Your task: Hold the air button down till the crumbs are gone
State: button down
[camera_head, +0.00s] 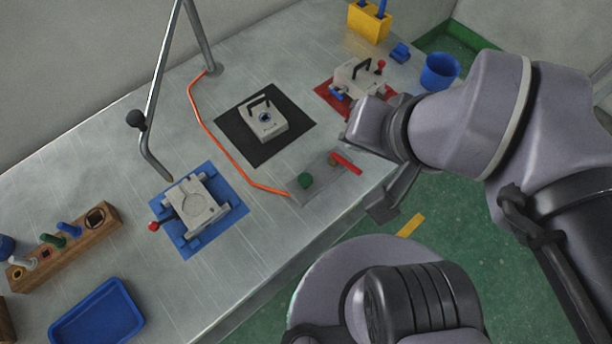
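A green button (305,180) sits on a flat grey plate (313,198) near the table's front edge, where an orange hose (218,140) ends. A bent metal air pipe (157,100) with a dark knob points down at a light grey mould half (193,205) on a blue mat (235,208). I cannot make out crumbs on the mould at this size. My gripper (388,205) is right of the button, beyond the table's front edge and apart from the button. My wrist partly hides it, and its opening cannot be made out.
A red bar (346,163) lies beside the button. A white block with a handle (263,117) rests on a black mat (287,136); another handled block (357,77) is on a red mat. A wooden rack (75,247) and blue tray (98,318) are left.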

aim_at(305, 178)
jog(key=k+j+u, duration=0.15)
jog(key=u, duration=0.2)
jog(key=k+j+u, duration=0.1)
jog(key=j+u, duration=0.25)
jog(key=k+j+u, duration=0.1)
jog(key=u, duration=0.25)
jog(key=i+j, duration=0.05)
